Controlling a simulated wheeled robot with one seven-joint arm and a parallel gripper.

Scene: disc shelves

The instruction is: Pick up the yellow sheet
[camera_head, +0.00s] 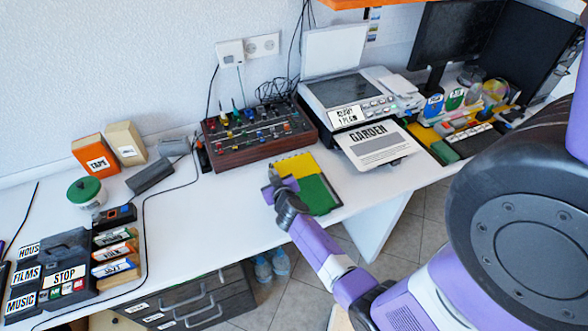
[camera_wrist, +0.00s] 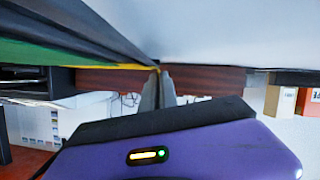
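My gripper (camera_head: 270,178) is low over the desk at the left edge of the sheets. In the wrist view the fingers of my gripper (camera_wrist: 160,75) are close together. A thin strip of the yellow sheet (camera_wrist: 135,66) runs up to the fingertips, beside the green sheet (camera_wrist: 45,52). Whether the fingers pinch the sheet's edge or stand just beside it, I cannot tell.
The brown control box (camera_head: 258,137) with knobs stands behind my gripper. A printer (camera_head: 345,95) with a page marked GARDEN (camera_head: 376,143) is to the right. A grey case (camera_head: 150,174) and a green-lidded jar (camera_head: 87,193) are on the left. The desk front between is clear.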

